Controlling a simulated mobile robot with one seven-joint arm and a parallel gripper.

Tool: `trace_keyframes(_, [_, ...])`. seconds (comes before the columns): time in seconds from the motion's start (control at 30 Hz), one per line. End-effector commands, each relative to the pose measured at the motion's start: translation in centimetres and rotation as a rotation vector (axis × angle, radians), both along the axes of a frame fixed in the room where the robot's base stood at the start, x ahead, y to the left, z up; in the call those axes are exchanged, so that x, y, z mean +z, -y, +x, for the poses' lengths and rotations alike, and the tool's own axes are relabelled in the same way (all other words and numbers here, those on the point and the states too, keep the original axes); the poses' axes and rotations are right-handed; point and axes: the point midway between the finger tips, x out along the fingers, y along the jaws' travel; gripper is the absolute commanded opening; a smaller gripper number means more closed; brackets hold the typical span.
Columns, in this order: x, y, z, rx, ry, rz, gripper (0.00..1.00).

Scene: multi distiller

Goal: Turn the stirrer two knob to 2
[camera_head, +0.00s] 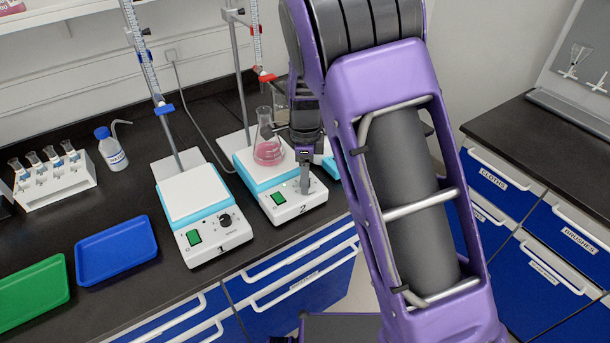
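Stirrer two (293,215) is a white and light-blue hotplate stirrer marked 2, on the dark bench in the middle of the head view. A flask with pink liquid (268,150) stands on its top plate. A green switch (278,198) shows on its front. My gripper (305,188) reaches down at the right part of the stirrer's front panel, where the knob would be. The gripper's fingers cover the knob, so its setting is hidden. I cannot tell whether the fingers are open, shut or touching the knob.
Stirrer one (197,205), with a black knob, stands to the left. Burette stands (165,108) rise behind both stirrers. A blue tray (116,250), a green tray (32,297), a wash bottle (111,150) and a vial rack (60,180) are further left. Another bench (540,140) is at the right.

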Motion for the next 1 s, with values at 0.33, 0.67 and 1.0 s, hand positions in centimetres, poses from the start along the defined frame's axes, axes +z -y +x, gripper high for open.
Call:
trace_keyframes(0.33, [1.0, 0.0, 0.0, 0.001, 0.001, 0.001, 0.63])
trace_keyframes(0.67, [8.2, -0.1, 0.0, 0.001, 0.004, 0.003, 0.63])
trace_keyframes(1.0, [15.4, 0.0, 0.0, 0.000, 0.003, 0.001, 0.63])
